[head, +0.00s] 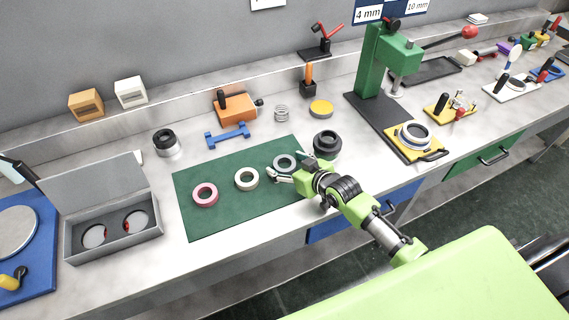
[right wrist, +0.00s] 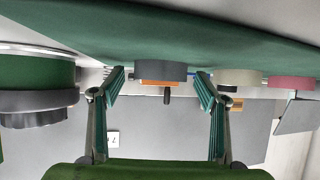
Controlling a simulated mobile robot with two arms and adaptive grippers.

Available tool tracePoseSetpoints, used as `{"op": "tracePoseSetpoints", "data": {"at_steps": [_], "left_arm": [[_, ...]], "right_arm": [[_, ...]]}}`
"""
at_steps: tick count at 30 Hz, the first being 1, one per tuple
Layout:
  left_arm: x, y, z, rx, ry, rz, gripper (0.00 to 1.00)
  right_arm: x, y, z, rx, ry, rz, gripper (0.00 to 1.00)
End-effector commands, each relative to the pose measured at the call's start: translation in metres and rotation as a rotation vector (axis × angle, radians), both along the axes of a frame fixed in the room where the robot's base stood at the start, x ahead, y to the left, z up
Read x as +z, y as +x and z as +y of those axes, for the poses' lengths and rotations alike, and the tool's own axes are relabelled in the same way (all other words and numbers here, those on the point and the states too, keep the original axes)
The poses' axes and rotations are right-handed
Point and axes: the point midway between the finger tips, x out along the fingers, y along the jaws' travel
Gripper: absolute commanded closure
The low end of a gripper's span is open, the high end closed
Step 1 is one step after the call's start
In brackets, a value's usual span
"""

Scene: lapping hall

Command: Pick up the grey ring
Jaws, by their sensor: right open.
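The grey ring (head: 277,160) lies flat on the green mat (head: 215,215), towards its right end. My right gripper (head: 287,167) is open and low over the mat, its fingers reaching the ring's near side and partly covering it. In the right wrist view, the grey ring (right wrist: 160,70) shows between and beyond the two fingertips of my right gripper (right wrist: 161,76), with a gap on each side. The fingers hold nothing. My left gripper is not in view.
A cream ring (head: 238,180) and a pink ring (head: 197,196) lie left on the mat. A dark stepped part (head: 327,145) stands close right of my gripper. A blue dumbbell-shaped piece (head: 228,136) lies behind the mat. A grey open box (head: 105,245) stands left. The mat's front is bare.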

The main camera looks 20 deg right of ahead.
Motion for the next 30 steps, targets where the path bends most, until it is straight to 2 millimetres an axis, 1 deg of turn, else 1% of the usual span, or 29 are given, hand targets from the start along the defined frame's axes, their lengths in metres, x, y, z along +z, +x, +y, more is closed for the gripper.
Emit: {"op": "tracePoseSetpoints", "data": {"at_steps": [1, 3, 10, 11, 12, 14, 15, 25, 30], "left_arm": [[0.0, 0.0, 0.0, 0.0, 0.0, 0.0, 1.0], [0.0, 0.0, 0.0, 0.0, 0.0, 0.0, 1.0], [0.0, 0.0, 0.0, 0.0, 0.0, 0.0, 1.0], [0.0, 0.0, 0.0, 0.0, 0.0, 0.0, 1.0], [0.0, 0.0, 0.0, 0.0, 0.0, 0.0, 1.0], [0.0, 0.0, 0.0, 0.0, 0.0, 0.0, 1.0], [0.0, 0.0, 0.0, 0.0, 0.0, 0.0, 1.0], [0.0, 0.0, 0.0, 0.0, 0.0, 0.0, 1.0], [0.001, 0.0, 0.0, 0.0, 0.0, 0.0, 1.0]], "right_arm": [[-0.001, 0.004, 0.001, 0.0, 0.001, -0.001, 0.32], [-0.003, 0.006, 0.002, 0.0, 0.0, 0.0, 0.32], [-0.004, 0.006, 0.002, 0.0, 0.0, 0.0, 0.32], [-0.004, 0.006, 0.002, 0.0, 0.0, 0.0, 0.4], [-0.004, 0.006, 0.002, 0.0, 0.0, 0.0, 0.5], [-0.004, 0.006, 0.002, 0.0, 0.0, 0.0, 0.66], [-0.004, 0.006, 0.002, 0.0, 0.0, 0.0, 0.76], [-0.002, 0.007, 0.002, 0.0, 0.001, -0.002, 0.78], [0.008, 0.007, 0.002, 0.0, 0.0, -0.003, 0.78]]}}
